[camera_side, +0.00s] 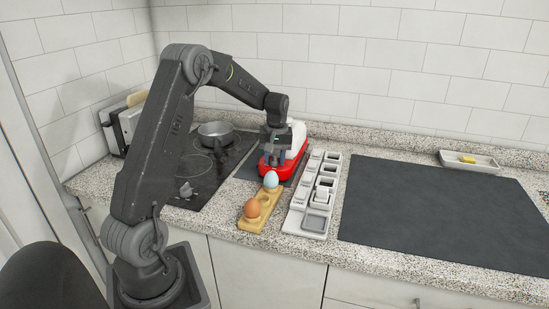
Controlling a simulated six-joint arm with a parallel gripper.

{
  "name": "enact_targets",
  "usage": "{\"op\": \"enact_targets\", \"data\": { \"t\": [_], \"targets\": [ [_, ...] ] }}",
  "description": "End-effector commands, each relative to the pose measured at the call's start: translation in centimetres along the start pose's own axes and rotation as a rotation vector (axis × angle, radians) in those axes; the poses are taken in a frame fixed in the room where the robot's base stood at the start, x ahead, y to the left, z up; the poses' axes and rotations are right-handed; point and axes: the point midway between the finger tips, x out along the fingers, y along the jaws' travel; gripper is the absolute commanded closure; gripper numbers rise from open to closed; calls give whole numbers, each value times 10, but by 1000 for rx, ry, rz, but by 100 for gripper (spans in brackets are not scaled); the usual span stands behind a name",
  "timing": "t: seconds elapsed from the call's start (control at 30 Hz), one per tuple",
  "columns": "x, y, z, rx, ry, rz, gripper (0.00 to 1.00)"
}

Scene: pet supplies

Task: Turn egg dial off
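A red and white egg cooker (270,171) stands on a dark mat near the middle of the counter. Its dial is hidden or too small to make out. My gripper (270,158) points down at the cooker's front, with its fingers over or against the red part. I cannot tell whether the fingers touch it, or whether they are open or shut. A wooden egg holder (262,205) lies in front of the cooker. It bears a pale blue egg (271,179) at the far end and a brown egg (252,208) at the near end.
A black hob (203,165) with a metal pot (216,133) is on the left. A white rack of compartments (297,216) stands right of the egg holder. A large dark mat (440,220) lies clear on the right. A toaster (122,128) stands far left.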

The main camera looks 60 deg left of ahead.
Motion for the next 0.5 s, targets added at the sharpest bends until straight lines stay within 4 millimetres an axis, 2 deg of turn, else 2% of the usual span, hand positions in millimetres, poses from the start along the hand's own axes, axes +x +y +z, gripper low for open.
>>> {"op": "enact_targets", "data": {
  "t": [0.03,0.17,0.37,0.5],
  "targets": [
    [0,0,0,0,0,0,58],
    [0,0,0,1,0,0,47],
    [0,0,0,1,0,0,47],
    [-9,0,0,1,1,1,47]
  ]
}}
